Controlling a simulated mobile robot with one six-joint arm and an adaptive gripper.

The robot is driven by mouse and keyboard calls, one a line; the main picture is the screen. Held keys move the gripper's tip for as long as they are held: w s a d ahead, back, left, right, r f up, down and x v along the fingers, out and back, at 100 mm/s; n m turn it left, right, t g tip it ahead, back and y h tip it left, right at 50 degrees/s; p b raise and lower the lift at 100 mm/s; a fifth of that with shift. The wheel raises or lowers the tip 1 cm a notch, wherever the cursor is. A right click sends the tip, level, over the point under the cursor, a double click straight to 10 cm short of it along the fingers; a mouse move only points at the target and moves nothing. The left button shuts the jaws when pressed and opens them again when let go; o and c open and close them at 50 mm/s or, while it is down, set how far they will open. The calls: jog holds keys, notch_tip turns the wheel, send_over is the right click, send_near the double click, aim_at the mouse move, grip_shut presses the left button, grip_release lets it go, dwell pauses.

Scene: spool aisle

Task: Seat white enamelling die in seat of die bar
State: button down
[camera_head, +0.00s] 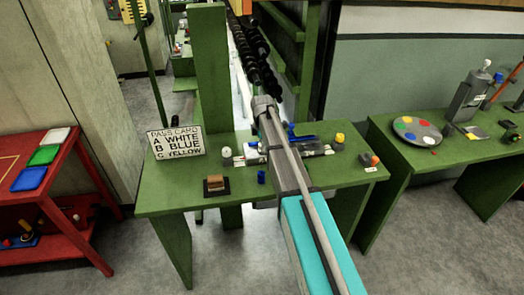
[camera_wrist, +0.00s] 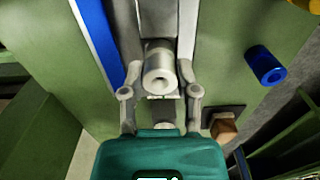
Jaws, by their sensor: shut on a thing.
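The white enamelling die (camera_wrist: 158,72) is a short pale cylinder with a hole in its end face. In the wrist view my gripper (camera_wrist: 160,75) is shut on it, a finger at each side. A pale grey bar-like part, likely the die bar (camera_wrist: 186,25), runs beyond the die; I cannot tell whether they touch, and the seat is not clear. In the head view the die bar (camera_head: 314,150) lies across the green table, partly behind my arm, and my gripper and the held die are hidden there.
A blue die (camera_head: 261,177) stands on the table (camera_head: 165,198); it also shows in the wrist view (camera_wrist: 266,66). A white-topped piece (camera_head: 226,152) and a yellow one (camera_head: 339,140) flank the bar. A brown block (camera_head: 215,184) and pass card (camera_head: 176,143) are left.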

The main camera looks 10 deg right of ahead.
jog(key=shift+f, duration=0.5)
jog(key=shift+f+b, duration=0.2)
jog(key=shift+b, duration=0.2)
jog(key=shift+c, duration=1.8)
grip_release()
jog(key=shift+r, duration=0.1)
jog(key=shift+r, duration=0.2)
notch_tip(320, 180, up, 12)
jog(key=p, duration=1.2)
jog(key=s+m, duration=1.8)
jog(key=s, duration=1.1)
